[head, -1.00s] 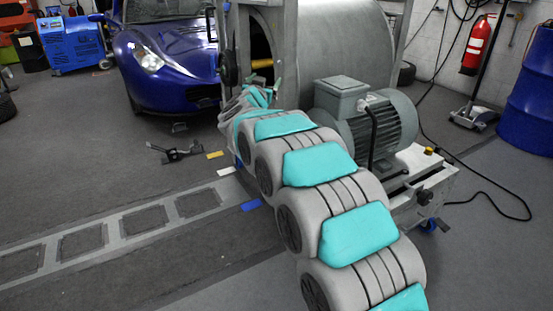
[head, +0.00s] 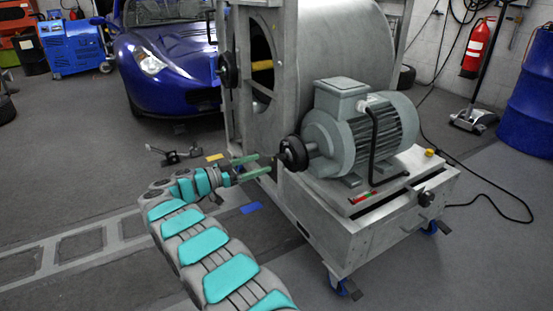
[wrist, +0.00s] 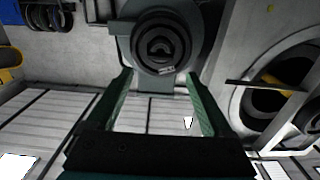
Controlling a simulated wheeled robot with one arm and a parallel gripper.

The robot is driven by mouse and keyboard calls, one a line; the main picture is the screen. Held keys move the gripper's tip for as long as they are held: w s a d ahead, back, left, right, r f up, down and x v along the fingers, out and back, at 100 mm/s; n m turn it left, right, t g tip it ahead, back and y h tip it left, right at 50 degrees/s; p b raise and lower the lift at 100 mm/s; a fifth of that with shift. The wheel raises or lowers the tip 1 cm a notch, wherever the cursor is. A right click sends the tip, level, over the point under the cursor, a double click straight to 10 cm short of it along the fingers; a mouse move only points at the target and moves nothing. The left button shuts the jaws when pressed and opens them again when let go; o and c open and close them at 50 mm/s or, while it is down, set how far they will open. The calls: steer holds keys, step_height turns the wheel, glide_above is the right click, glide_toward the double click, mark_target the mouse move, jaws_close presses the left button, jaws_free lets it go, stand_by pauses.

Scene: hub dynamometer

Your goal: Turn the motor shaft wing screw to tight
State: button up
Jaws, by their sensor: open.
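The grey-green motor (head: 360,125) sits on the machine's bench. A black round hub (head: 294,153) is on the motor shaft end facing my gripper. In the wrist view the hub (wrist: 161,42) is face on, with dark rings and a small pale marking at its lower rim. A small raised shape is at its centre; I cannot tell whether it is the wing screw. My gripper (head: 262,163) is open and empty, just left of the hub. In the wrist view its two green fingers (wrist: 158,76) stand apart, with the hub above and between the tips.
The large grey drum housing (head: 330,45) stands behind the motor, with a second black hub (head: 228,69) on its left. A black handle (head: 374,130) rises beside the motor. A black knob (head: 425,198) is on the bench front.

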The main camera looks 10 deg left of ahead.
mark_target(278, 157)
steer(key=x, duration=0.7)
steer(key=shift+w+d, duration=0.15)
steer(key=shift+w, duration=0.05)
jaws_close()
stand_by(0.4)
